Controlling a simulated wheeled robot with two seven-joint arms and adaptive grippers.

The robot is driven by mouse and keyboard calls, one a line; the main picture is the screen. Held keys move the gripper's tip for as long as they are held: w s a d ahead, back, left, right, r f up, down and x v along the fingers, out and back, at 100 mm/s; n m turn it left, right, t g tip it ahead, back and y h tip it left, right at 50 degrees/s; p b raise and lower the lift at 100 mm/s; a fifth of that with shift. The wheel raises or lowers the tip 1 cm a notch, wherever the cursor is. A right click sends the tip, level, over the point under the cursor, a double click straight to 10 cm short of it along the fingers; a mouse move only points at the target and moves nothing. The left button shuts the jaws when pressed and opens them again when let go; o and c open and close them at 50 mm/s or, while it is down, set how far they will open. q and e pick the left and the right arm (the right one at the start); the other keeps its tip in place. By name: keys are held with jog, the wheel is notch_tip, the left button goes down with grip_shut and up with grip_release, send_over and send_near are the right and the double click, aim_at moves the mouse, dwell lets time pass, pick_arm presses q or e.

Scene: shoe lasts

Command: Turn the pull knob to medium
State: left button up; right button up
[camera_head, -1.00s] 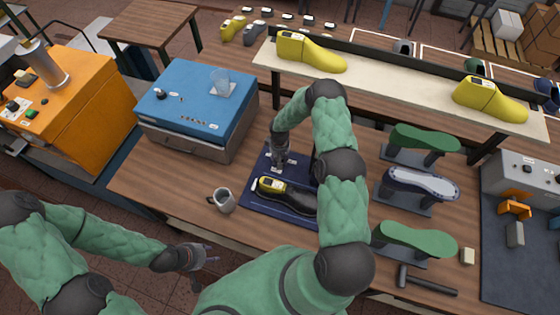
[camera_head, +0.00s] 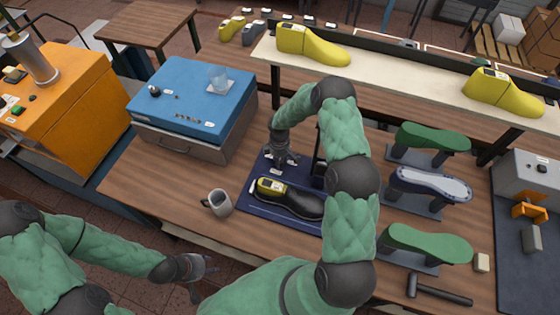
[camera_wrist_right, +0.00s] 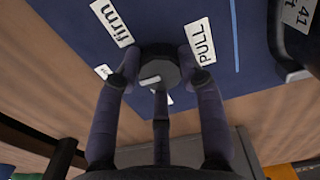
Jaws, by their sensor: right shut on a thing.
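The pull knob (camera_wrist_right: 158,68) is a dark round knob on a blue board (camera_head: 252,203). My right gripper (camera_wrist_right: 160,75) has its fingers around the knob and is shut on it. A pale mark on the knob's face sits toward its lower left in the wrist view. In the head view my right gripper (camera_head: 283,160) is at the board's back and hides the knob. My left gripper (camera_head: 203,270) is empty, fingers apart, off the table's front edge.
A black shoe (camera_head: 300,205) with a yellow last lies on the board just in front of my right gripper. A grey mug (camera_head: 219,203) stands left of it. A blue-topped case (camera_head: 190,95) is behind left. Green forms (camera_head: 428,243) and a hammer (camera_head: 440,290) are at right.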

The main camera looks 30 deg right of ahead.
jog(key=shift+w+a+r+n, duration=0.1)
jog(key=shift+w+r+n, duration=0.15)
jog(key=shift+w+n, duration=0.2)
jog(key=o, duration=1)
jog(key=shift+c, duration=0.2)
jog(key=shift+o, duration=0.9)
jog(key=shift+a, duration=0.15)
jog(key=shift+s+a+f, duration=0.1)
jog(key=shift+s, duration=0.1)
jog(key=shift+r, duration=0.45)
notch_tip(320, 180, up, 11)
